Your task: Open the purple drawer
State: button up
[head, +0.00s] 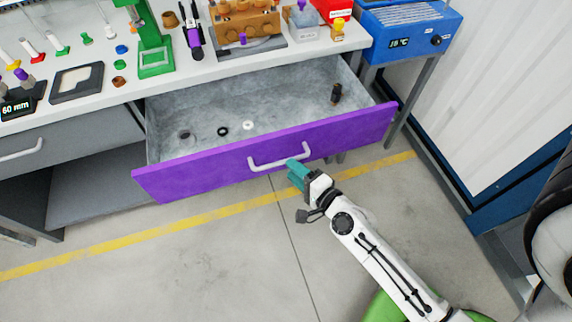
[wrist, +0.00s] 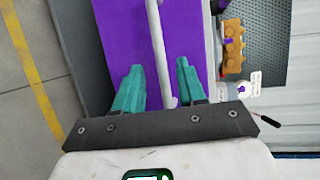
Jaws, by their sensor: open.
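The purple drawer (head: 200,174) stands pulled out from under the bench in the head view. Its grey interior shows several small parts. A light grey bar handle (head: 279,162) is fixed on its purple front. My gripper (head: 297,172), with teal fingers, is at the right end of the handle. In the wrist view the purple front (wrist: 128,35) fills the middle, and the handle (wrist: 160,50) runs down between the two spread fingers of my gripper (wrist: 158,88). The fingers are apart, and neither clearly touches the handle.
The white benchtop (head: 100,88) above holds a green press (head: 152,50), a bronze pump block (head: 246,22) and small parts. A blue box with a display (head: 408,32) stands at right. A grey drawer (head: 70,145) is at left. The floor in front is clear.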

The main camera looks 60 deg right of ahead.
jog(key=b+v, duration=0.1)
jog(key=v, duration=0.4)
jog(key=shift+s, duration=0.25)
dwell(0.3)
jog(key=w+a+f+n+g+y, duration=0.25)
jog(key=a+n+g+y, duration=0.4)
jog(key=a+n, duration=0.55)
jog(key=s+d+n+g+h, duration=0.2)
jog(key=s+d+n+g, duration=0.3)
jog(key=s+n+g, duration=0.3)
jog(key=shift+s+r+n, duration=0.4)
jog(key=shift+s+n, duration=0.05)
jog(key=shift+n, duration=0.35)
